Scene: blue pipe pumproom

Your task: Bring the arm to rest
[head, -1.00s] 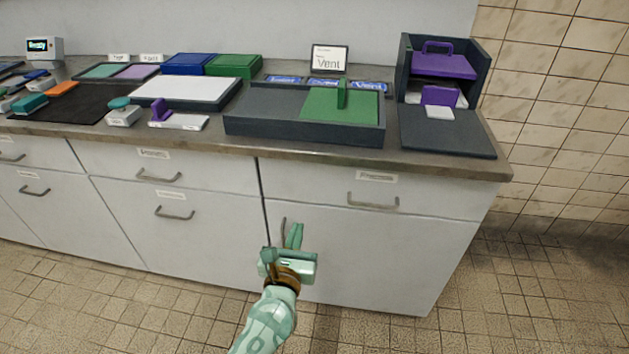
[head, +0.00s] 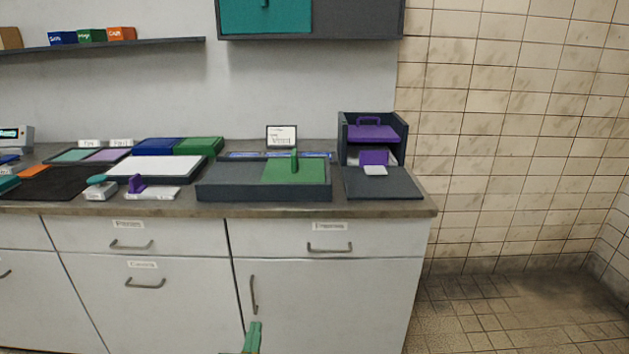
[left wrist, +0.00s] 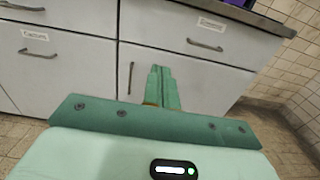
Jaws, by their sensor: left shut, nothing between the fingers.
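My left gripper (head: 252,337) shows at the bottom edge of the head view, in front of the white cabinet door. Only its green fingertips are in that picture. In the left wrist view my left gripper (left wrist: 163,88) points toward the cabinet front with its two green fingers together, shut and empty. It appears clear of the door handle (head: 253,294), which stands just above and beside it in the head view. My right gripper is in neither view.
The counter (head: 400,210) above carries a grey tray with a green sliding lid (head: 295,170), a purple-and-dark box (head: 372,135) and several small items. A wall cabinet (head: 350,20) hangs above. Tiled floor at the right (head: 500,310) is free.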

